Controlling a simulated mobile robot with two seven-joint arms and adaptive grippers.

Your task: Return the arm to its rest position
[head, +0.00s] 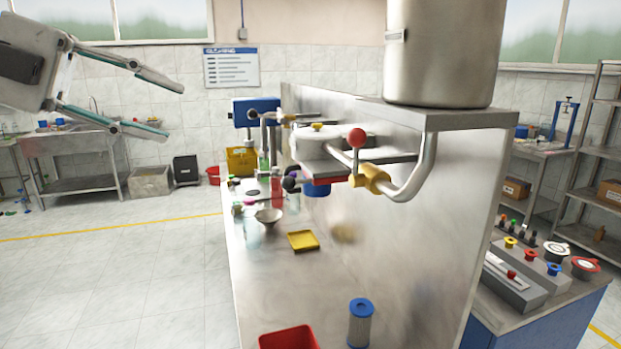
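My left gripper (169,108) is at the upper left of the head view, raised in the air with its two fingers spread wide. Nothing is between the fingers. It is apart from the steel counter and the feeder. My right gripper is not in view. The cap feeder's pipe (418,176) comes down from the steel housing and ends in a yellow fitting with a red-knobbed lever (357,139). A blue part (317,189) hangs under the feeder's plate.
The steel counter (272,289) carries a yellow tray (303,240), a bowl (268,217), a red bin (288,338) and a blue-capped cylinder (360,325). A large steel drum (445,55) stands on the housing. A control desk (530,322) is at right. Floor at left is open.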

